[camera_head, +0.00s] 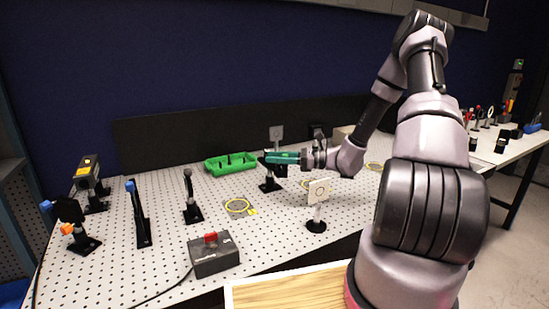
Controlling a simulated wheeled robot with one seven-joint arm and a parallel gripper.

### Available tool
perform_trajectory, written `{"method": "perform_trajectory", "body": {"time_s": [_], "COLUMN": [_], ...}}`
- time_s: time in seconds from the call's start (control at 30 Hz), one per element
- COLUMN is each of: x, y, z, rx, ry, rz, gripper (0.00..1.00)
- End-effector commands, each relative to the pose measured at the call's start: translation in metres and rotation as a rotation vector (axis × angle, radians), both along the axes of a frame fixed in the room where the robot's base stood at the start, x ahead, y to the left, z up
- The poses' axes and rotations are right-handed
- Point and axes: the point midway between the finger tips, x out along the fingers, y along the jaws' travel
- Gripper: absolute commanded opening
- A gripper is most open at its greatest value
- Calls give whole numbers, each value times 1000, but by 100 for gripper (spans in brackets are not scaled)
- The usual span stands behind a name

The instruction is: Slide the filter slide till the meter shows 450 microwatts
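My gripper (283,158) reaches left over the perforated table from my wrist at centre right. A teal bar shows at its end. I cannot tell whether this bar is the fingers or something between them. It sits level at the top of a black post mount (270,184), and I cannot tell whether they touch. No filter slide can be made out clearly; it may be hidden at the gripper. No meter reading is legible. A grey box with a red part on top (214,254) stands at the front with a cable, its face too small to read.
Several black mounts, including one holder (191,198), stand at left. A green tray (230,164) lies behind. Yellow rings (238,206) lie on the table. A wooden-topped surface (290,291) is at the front.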

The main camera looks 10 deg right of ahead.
Motion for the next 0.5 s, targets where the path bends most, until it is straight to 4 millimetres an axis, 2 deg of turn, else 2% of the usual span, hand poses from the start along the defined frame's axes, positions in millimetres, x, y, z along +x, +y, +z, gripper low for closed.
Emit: {"method": "perform_trajectory", "body": {"time_s": [0.33,0.5], "x": [-1,-6], "y": [-1,-17], "z": [0,0], "rx": [0,-1], "ry": [1,1], "rz": [1,-1], "gripper": [57,57]}}
